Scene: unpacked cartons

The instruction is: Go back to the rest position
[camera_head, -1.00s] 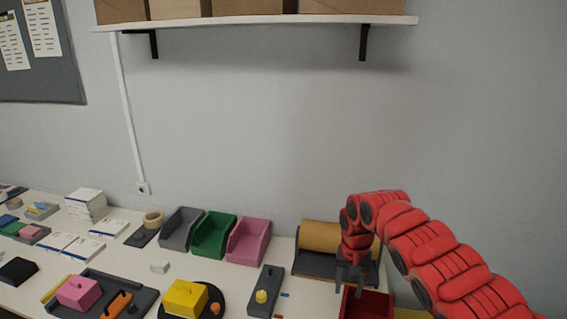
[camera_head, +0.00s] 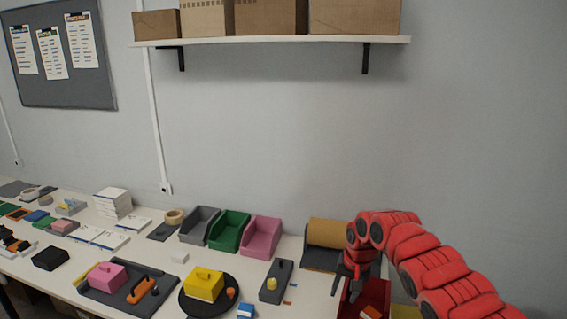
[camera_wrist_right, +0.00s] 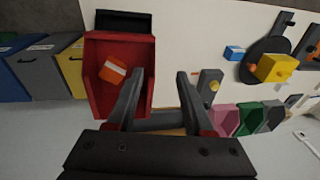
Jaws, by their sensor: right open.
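My right gripper (camera_head: 347,284) is at the right end of the table, above the red bin (camera_head: 378,294). In the right wrist view its two dark fingers (camera_wrist_right: 160,80) are apart with nothing between them. An orange block with a white label (camera_wrist_right: 113,69) lies inside the red bin (camera_wrist_right: 93,72), off to the side of the fingers. The block also shows in the head view (camera_head: 371,312), at the bottom edge. My left gripper is not in view.
A brown roll (camera_head: 327,232) stands behind my right gripper. Grey, green (camera_head: 231,232) and pink (camera_head: 262,238) bins stand left of it. A black round plate with a yellow block (camera_head: 203,285) is nearer the front. A shelf with cartons (camera_head: 270,39) hangs above. The space before the wall is free.

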